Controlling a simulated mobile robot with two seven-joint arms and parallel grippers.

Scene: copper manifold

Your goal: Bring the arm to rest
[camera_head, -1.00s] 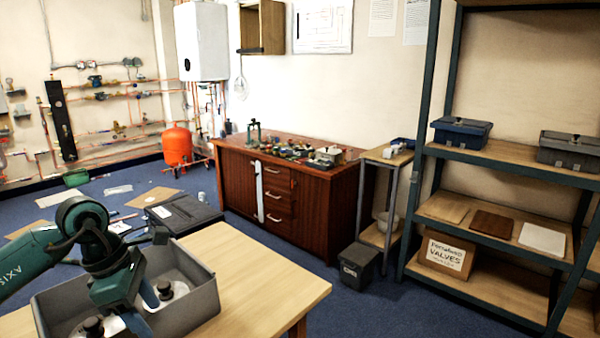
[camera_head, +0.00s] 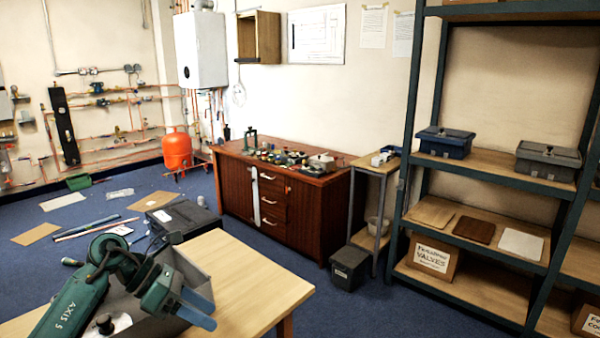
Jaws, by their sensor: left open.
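My left arm (camera_head: 80,300), teal and dark grey, reaches in from the lower left over a grey bin. It is bent at the elbow. My left gripper (camera_head: 198,308) hangs over the bin's right part and the table beside it. Its blue-grey fingers are apart and I see nothing between them. The grey bin (camera_head: 195,268) sits on a light wooden table (camera_head: 258,285). A pale round item with a black knob (camera_head: 105,323) shows inside the bin, partly hidden by the arm. My right gripper is out of view.
The table's right part is bare. A wooden cabinet (camera_head: 300,205) with small fittings on top stands beyond. A shelving rack (camera_head: 480,165) is on the right, and a dark lidded bin (camera_head: 349,267) is on the floor. A black case (camera_head: 182,220) lies behind the table.

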